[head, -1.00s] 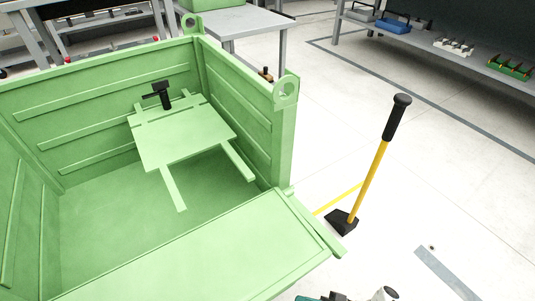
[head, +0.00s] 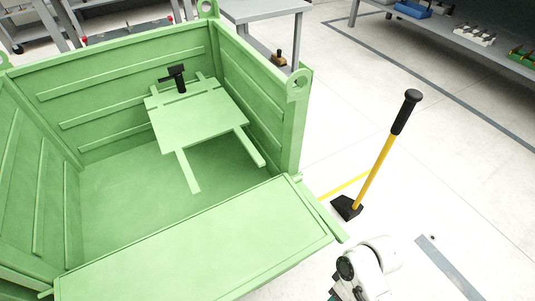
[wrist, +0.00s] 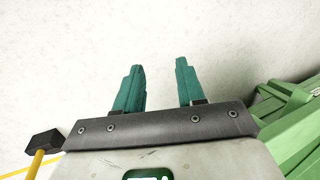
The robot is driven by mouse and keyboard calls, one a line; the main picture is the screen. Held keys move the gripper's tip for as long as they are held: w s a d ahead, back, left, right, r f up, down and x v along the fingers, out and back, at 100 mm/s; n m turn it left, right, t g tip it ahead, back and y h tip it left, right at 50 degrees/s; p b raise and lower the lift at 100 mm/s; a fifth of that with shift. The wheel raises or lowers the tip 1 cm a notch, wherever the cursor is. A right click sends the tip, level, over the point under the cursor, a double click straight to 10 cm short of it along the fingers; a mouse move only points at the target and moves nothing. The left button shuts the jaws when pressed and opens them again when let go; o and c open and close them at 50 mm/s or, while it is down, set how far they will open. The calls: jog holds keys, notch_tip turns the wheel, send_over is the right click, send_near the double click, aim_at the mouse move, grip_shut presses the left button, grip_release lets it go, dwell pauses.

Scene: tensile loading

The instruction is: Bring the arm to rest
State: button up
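My gripper (wrist: 159,90) shows in the wrist view with its two teal fingers apart and nothing between them. It hangs over pale floor. In the head view a white part of my arm (head: 372,262) stands at the lower right, just right of the green bin's front corner. The gripper's fingers cannot be made out there.
A large green bin (head: 190,248) fills the left; it also shows in the wrist view (wrist: 295,125). Inside lies a green panel (head: 200,118) with a black-handled piece (head: 178,78). A yellow-handled sledgehammer (head: 380,160) stands right of the bin. Benches line the back. Right-hand floor is open.

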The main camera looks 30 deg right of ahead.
notch_tip(320, 180, up, 48)
jog(key=w+d+m+t+h+p, duration=0.1)
jog(key=h+p, duration=0.3)
jog(key=p, duration=3.5)
jog(key=shift+w+d+t, duration=0.2)
jog(key=shift+d+t, duration=0.3)
jog(key=shift+d, duration=0.4)
jog(key=shift+d+f, duration=0.1)
